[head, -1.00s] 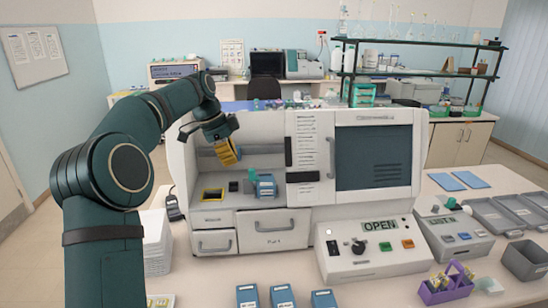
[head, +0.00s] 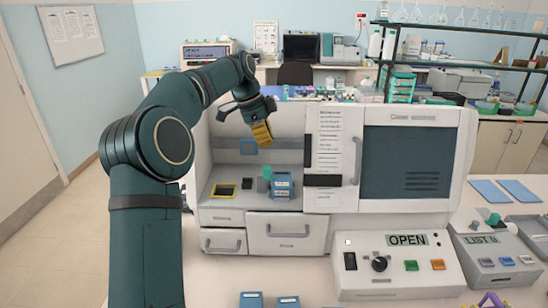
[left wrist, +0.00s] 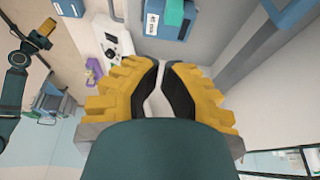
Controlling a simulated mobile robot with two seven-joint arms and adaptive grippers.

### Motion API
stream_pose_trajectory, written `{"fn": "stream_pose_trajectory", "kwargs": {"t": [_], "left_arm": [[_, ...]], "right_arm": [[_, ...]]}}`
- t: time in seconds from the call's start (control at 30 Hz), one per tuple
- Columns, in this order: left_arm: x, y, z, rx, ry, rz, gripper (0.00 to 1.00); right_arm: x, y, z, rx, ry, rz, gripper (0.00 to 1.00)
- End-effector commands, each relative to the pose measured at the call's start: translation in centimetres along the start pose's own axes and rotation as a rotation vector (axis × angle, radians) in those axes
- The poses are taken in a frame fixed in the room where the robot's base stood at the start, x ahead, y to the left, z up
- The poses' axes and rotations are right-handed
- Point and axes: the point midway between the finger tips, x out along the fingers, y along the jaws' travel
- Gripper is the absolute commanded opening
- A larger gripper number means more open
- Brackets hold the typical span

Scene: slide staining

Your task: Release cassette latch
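The blue cassette (head: 282,186) with a white label stands in the open left bay of the white machine (head: 335,150). A teal latch piece (head: 267,172) shows at its upper left. In the left wrist view the cassette (left wrist: 154,22) and the teal piece (left wrist: 173,13) are at the top edge, beyond my fingertips. My left gripper (head: 262,133) is above the cassette, apart from it. In the wrist view its yellow fingers (left wrist: 161,66) are nearly together, with a narrow empty gap. My right gripper (left wrist: 42,31) shows small in the wrist view; its fingers are unclear.
A yellow-framed dark slot (head: 224,190) and a small black square lie left of the cassette. The bay's walls enclose it on the left, back and right. A control box (head: 395,262) reading OPEN stands in front. Blue boxes lie on the near table.

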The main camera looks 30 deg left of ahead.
Motion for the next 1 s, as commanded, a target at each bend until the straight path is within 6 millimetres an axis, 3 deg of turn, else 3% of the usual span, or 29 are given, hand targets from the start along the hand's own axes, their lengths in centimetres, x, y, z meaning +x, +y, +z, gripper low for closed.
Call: {"fn": "stream_pose_trajectory", "kwargs": {"t": [0.5,0.7,1.0], "left_arm": [[8.1,0.1,0.0,0.000,-0.001,0.003,0.00],[9.4,0.1,0.0,0.000,0.000,0.000,0.00],[9.6,0.1,0.0,0.000,0.000,0.000,0.00]], "right_arm": [[1.0,0.3,0.1,0.000,0.001,0.002,0.47],[1.1,0.4,0.1,0.000,0.001,0.002,0.47],[1.1,0.4,0.1,0.000,0.001,0.002,0.47]]}}
